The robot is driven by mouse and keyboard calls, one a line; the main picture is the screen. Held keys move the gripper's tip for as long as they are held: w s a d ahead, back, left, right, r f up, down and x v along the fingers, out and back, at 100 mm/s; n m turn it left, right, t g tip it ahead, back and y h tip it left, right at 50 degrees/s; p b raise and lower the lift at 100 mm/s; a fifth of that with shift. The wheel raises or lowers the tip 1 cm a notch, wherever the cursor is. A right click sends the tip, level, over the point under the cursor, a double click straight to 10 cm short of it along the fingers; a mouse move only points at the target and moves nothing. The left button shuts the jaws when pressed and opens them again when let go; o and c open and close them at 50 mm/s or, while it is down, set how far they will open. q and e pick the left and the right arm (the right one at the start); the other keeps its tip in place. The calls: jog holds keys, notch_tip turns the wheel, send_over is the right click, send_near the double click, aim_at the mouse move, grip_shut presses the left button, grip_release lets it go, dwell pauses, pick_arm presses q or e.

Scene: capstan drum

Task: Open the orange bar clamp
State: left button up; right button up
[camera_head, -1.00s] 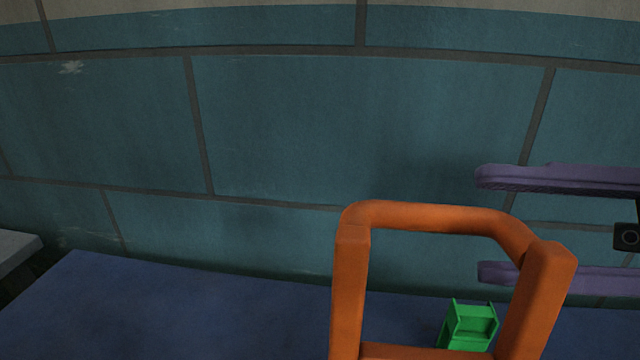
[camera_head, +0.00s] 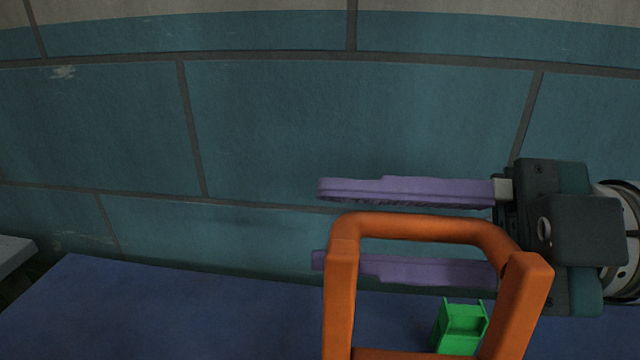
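The orange bar clamp (camera_head: 430,228) shows as a thick orange frame at the lower right, its bottom cut off by the picture edge. My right gripper (camera_head: 320,225) comes in from the right with its two purple fingers pointing left and spread apart. The upper finger lies above the clamp's top bar. The lower finger shows through the frame's opening, behind the orange posts, with its tip beyond the left post. The fingers are not closed on the bar; whether they touch it cannot be told. My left gripper is not in view.
A blue surface (camera_head: 160,310) spreads below, clear on its left part. A small green block-like object (camera_head: 460,328) stands behind the clamp frame's opening. A teal tiled wall (camera_head: 270,130) closes off the back. A grey edge (camera_head: 12,255) shows at the far left.

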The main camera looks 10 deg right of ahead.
jog(key=shift+r, duration=0.1)
grip_shut()
jog(key=shift+r, duration=0.2)
dwell(0.7)
